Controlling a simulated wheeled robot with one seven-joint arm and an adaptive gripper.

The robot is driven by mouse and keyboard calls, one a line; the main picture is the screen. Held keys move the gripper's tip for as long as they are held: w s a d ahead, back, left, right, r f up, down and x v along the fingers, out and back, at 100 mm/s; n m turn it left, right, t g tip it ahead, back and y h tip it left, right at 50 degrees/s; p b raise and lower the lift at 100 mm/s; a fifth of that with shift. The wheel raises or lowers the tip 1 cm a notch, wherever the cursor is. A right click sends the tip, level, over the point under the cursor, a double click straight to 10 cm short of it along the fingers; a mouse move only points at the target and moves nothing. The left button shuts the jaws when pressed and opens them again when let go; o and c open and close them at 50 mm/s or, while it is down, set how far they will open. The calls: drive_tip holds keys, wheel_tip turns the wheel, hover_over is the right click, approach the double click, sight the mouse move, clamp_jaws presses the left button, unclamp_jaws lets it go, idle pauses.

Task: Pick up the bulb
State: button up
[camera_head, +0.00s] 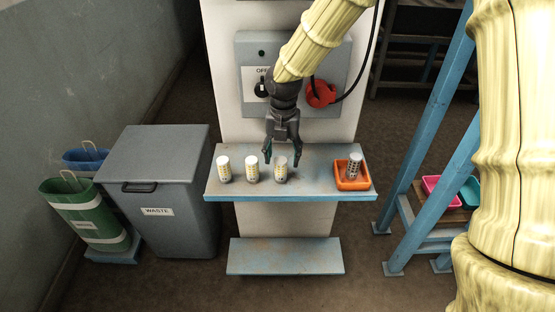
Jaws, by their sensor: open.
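No object clearly looks like a bulb at this size. A dark grey cylinder with pale marks (354,166) stands in an orange tray (352,185) at the shelf's right end. My gripper (283,155) is open and points down, its fingertips around or just above the right cylinder of the three. I cannot tell whether it touches it.
The shelf (320,182) is clear between the right cylinder and the tray. Behind it is a panel with a switch (261,89) and a red plug (320,93) on a cable. A grey waste bin (160,190) stands left, a blue frame (440,110) right.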

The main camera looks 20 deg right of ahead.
sight(281, 168)
drive_tip(key=shift+w+a+f, duration=0.1)
drive_tip(key=shift+w+f, duration=0.05)
drive_tip(key=shift+w, duration=0.25)
drive_tip(key=shift+w+f, duration=0.1)
drive_tip(key=shift+f, duration=0.9)
drive_tip(key=shift+w+f+p, duration=0.15)
drive_tip(key=shift+f+p, duration=0.3)
drive_tip(key=shift+f, duration=0.85)
drive_tip(key=shift+w+f+p, duration=0.1)
drive_tip(key=shift+f+p, duration=0.35)
drive_tip(key=shift+f, duration=0.8)
drive_tip(key=c, duration=1.1)
drive_tip(key=shift+c, duration=0.2)
drive_tip(key=shift+r, duration=0.15)
